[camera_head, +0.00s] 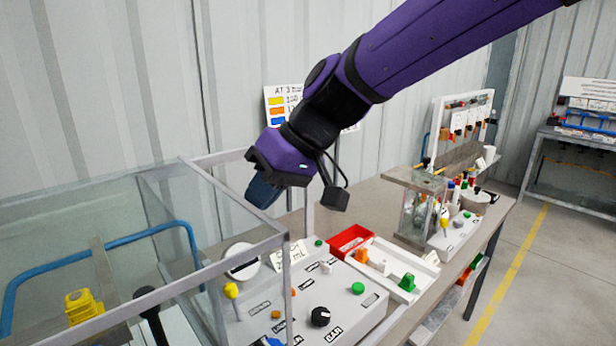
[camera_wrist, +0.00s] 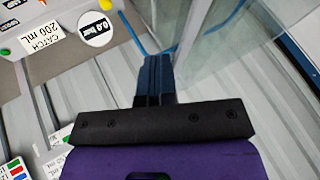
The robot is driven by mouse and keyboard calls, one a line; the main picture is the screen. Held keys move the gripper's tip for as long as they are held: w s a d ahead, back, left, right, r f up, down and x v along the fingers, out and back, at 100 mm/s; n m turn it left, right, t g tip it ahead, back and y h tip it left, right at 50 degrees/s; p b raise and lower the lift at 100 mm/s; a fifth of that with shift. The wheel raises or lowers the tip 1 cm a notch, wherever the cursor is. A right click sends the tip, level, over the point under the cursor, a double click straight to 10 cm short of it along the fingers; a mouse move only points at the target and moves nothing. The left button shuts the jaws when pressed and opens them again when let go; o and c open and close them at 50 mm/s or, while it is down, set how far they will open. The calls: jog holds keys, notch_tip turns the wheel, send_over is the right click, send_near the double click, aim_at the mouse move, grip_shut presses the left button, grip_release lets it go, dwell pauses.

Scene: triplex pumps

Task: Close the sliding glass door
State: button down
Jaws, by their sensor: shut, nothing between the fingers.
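The glass enclosure (camera_head: 150,292) with its grey metal frame fills the left of the head view. Clear glass panes show in it, but I cannot tell which is the sliding door or how far it stands open. My gripper (camera_head: 262,192) is at the far right top of this frame, pointing down, its dark fingers together and empty. In the wrist view, my gripper (camera_wrist: 155,70) is shut beside a glass pane (camera_wrist: 192,30) just to its right. I cannot tell whether the fingers touch the glass.
A control panel (camera_head: 345,300) with knobs and a round gauge (camera_head: 242,262) stands at the enclosure's right. A red bin (camera_head: 349,241) and white tray (camera_head: 398,272) lie beyond it. A blue pipe (camera_head: 130,240) runs inside the enclosure. A corrugated wall (camera_head: 110,80) stands behind.

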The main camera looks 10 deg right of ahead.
aim_at(199, 221)
jog(key=s+a, duration=0.1)
jog(key=a, duration=0.1)
jog(key=s+a, duration=0.4)
jog(key=a, duration=0.1)
jog(key=shift+a, duration=0.1)
jog(key=shift+w, duration=0.1)
